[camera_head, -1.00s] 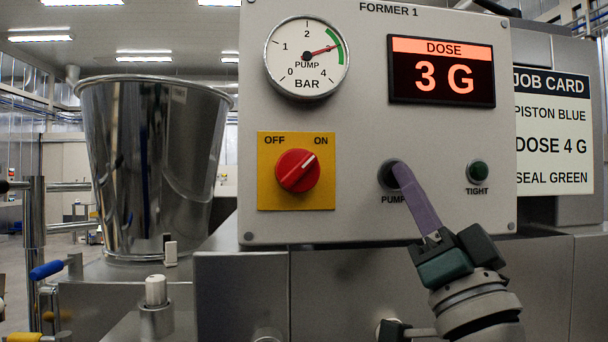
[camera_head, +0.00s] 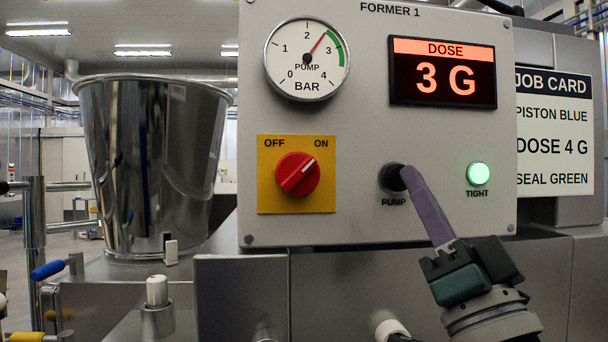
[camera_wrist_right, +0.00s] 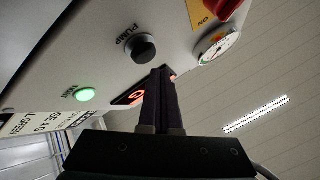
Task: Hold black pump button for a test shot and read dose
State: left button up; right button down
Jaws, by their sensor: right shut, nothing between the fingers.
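The black pump button (camera_head: 391,178) sits on the grey panel above the word PUMP. It also shows in the right wrist view (camera_wrist_right: 143,47). My right gripper (camera_head: 407,172) is shut and empty, its purple-grey fingers pointing up at the button's right edge. In the right wrist view its fingertips (camera_wrist_right: 162,72) look slightly apart from the button; contact is hard to judge. The dose display (camera_head: 442,72) reads 3 G. The pump gauge (camera_head: 307,59) needle stands between 2 and 3, near the green band's start. The TIGHT lamp (camera_head: 478,173) glows green. My left gripper is out of view.
The job card (camera_head: 553,130) reads piston blue, dose 4 G, seal green. The red rotary switch (camera_head: 297,174) points toward ON. A steel hopper (camera_head: 150,165) stands left of the panel. Blue (camera_head: 48,270) and yellow (camera_head: 25,337) handles show lower left.

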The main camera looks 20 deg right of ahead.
jog(key=s+p, duration=0.1)
jog(key=s, duration=0.1)
jog(key=s+a+p, duration=0.1)
jog(key=s, duration=0.1)
jog(key=shift+s, duration=0.25)
